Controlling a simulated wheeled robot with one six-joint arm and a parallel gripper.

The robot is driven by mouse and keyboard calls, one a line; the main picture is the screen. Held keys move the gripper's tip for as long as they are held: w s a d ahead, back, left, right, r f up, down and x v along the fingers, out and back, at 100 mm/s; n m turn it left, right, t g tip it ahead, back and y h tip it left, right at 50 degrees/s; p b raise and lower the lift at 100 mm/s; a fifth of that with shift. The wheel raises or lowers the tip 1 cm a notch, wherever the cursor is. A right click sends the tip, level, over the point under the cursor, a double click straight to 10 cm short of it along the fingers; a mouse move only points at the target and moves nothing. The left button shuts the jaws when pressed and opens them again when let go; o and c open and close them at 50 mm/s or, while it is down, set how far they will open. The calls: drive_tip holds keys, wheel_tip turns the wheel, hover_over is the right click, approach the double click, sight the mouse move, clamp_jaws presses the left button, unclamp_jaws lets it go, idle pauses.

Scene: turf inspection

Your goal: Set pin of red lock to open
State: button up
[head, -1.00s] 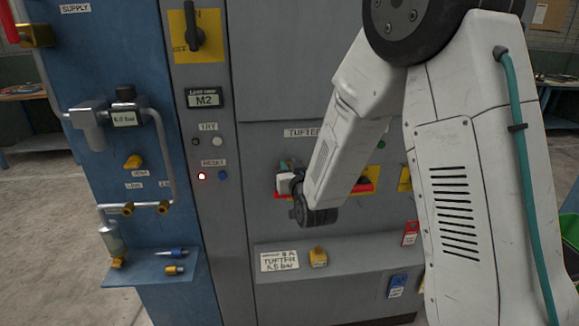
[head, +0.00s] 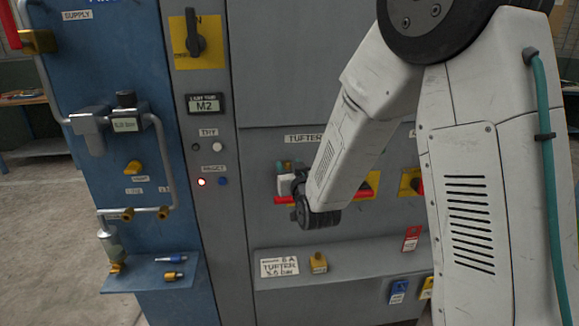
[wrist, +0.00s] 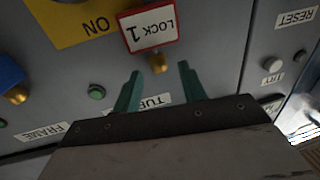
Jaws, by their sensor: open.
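The red lock (wrist: 150,28) shows in the wrist view as a red-framed white tag reading LOCK 1, upside down in that picture. Its brass pin (wrist: 156,62) sticks out at the tag's edge. My gripper (wrist: 159,70) is open, with its two teal fingers on either side of the pin in the picture. Nothing is between the fingers but possibly the pin; I cannot tell the depth or whether they touch it. In the head view my gripper (head: 287,166) is at the panel under the TUFTER label, mostly hidden by my arm. The lock's white and red body (head: 283,187) partly shows there.
A yellow ON plate (wrist: 75,18) adjoins the lock. A blue lock (wrist: 8,75) and a green button (wrist: 96,92) are to the left in the wrist view.

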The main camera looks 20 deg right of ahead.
drive_tip(key=s, duration=0.7)
drive_tip(key=shift+a, duration=0.1)
drive_tip(key=s+a+f+g+y, duration=0.1)
drive_tip(key=s+f+g, duration=0.8)
drive_tip(key=f+g, duration=0.1)
drive_tip(key=s+d+r+g, duration=0.2)
drive_tip(key=s+r, duration=0.6)
drive_tip(key=s, duration=0.4)
drive_tip(key=s+d+r+g, duration=0.2)
drive_tip(key=s+r+g, duration=0.2)
drive_tip(key=s+r, duration=0.4)
drive_tip(key=shift+s+d+g, duration=0.3)
drive_tip(key=shift+s+d, duration=0.05)
drive_tip(key=shift+s, duration=2.3)
